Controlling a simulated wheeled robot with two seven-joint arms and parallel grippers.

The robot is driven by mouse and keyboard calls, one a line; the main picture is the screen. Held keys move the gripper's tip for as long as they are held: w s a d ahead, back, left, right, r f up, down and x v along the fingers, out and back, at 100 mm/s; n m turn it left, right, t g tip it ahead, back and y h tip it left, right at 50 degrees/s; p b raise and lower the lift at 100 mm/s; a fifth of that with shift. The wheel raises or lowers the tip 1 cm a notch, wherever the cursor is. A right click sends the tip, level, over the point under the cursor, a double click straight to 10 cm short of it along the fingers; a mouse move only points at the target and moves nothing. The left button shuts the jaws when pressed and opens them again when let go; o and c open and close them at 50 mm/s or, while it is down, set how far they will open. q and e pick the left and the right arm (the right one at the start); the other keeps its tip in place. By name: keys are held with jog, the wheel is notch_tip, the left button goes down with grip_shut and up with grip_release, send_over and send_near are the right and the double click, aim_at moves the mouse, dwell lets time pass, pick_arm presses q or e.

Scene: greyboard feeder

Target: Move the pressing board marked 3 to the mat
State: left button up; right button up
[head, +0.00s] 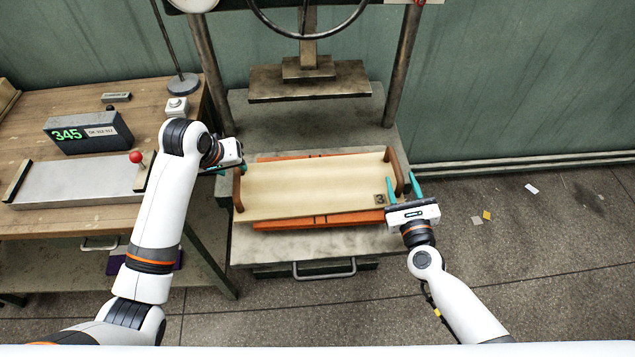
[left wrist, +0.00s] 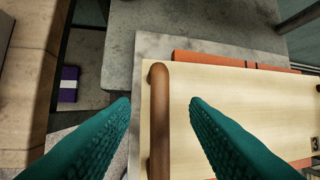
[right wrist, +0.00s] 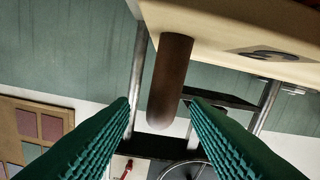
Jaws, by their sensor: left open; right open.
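The pressing board marked 3 (head: 305,188) is a pale wooden board with a brown handle at each end, lying over an orange slab (head: 318,220) on the press bed. The 3 is on a dark square near its right end. My left gripper (head: 222,169) is open at the left handle (left wrist: 160,125), which stands between its fingers in the left wrist view. My right gripper (head: 402,186) is open at the right handle (head: 396,172); in the right wrist view that handle (right wrist: 170,80) shows between the fingers. I cannot make out which surface is the mat.
The press plate (head: 310,82) hangs behind the board, between two posts (head: 402,65). A wooden table (head: 60,222) at left carries a display reading 345 (head: 88,132) and a grey plate with a red knob (head: 75,185). Open floor (head: 540,240) lies at right.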

aim_at(236, 170)
pick_arm(q)
jog(key=shift+x, duration=2.25)
pick_arm(e)
jog(key=shift+w+a, duration=0.15)
jog(key=shift+w, duration=0.95)
jog(key=shift+w+a, duration=0.15)
jog(key=shift+w, duration=0.95)
pick_arm(q)
grip_shut()
pick_arm(e)
grip_shut()
pick_arm(q)
jog(key=shift+r, duration=0.1)
pick_arm(e)
jog(key=shift+r, duration=0.1)
